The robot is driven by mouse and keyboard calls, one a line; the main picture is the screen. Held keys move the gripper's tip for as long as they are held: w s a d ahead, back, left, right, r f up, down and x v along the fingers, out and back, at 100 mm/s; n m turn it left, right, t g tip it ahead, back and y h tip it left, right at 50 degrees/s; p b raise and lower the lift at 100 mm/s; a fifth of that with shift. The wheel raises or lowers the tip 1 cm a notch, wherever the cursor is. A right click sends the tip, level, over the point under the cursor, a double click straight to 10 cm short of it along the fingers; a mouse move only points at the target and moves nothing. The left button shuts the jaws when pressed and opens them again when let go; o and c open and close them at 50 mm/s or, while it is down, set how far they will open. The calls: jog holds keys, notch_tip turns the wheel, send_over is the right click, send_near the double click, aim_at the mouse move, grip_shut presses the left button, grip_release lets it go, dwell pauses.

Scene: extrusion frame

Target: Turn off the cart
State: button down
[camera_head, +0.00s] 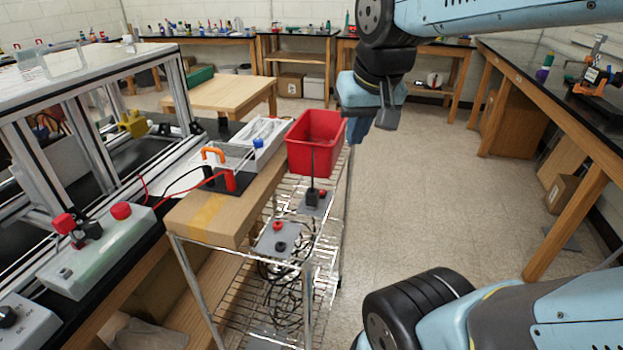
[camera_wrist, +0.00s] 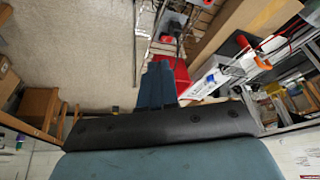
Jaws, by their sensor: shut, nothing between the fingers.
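A wire-shelf cart (camera_head: 330,228) stands in the middle of the head view. On it are a grey plate with a red knob (camera_head: 278,227) and a black knob (camera_head: 280,246), and a second plate with a black block (camera_head: 312,197) bearing a thin rod and a small red part (camera_head: 323,191). My gripper (camera_head: 359,132) hangs at the upper right of the cart, near the red bin (camera_head: 316,143) and apart from the knobs. In the wrist view its blue fingers (camera_wrist: 156,85) are together and empty, partly hiding the bin.
At left, a metal extrusion frame (camera_head: 92,145) stands on a black-topped bench beside a box with a red button (camera_head: 121,210). A cardboard box (camera_head: 212,214) and trays lie at the cart's left. Black cables hang below the plates. The floor (camera_head: 430,190) to the right is clear.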

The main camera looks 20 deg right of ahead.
jog(key=w+a+f+m+g, duration=0.1)
jog(key=w+f+m+g, duration=0.25)
jog(key=w, duration=0.75)
jog(key=m+g+h, duration=0.2)
jog(key=g+h, duration=0.1)
send_over(321, 192)
jog(key=w+a, duration=0.3)
jog(key=a, duration=0.1)
notch_tip(321, 192, down, 6)
jog(key=f, duration=0.1)
jog(key=shift+s+r, duration=0.25)
jog(key=shift+r, duration=0.05)
jog(key=shift+f, duration=0.15)
jog(key=x, duration=1.3)
jog(key=shift+f, duration=0.4)
jog(key=shift+s+a+f+y, duration=0.1)
jog(key=shift+a+y, duration=0.1)
jog(key=shift+y, duration=0.1)
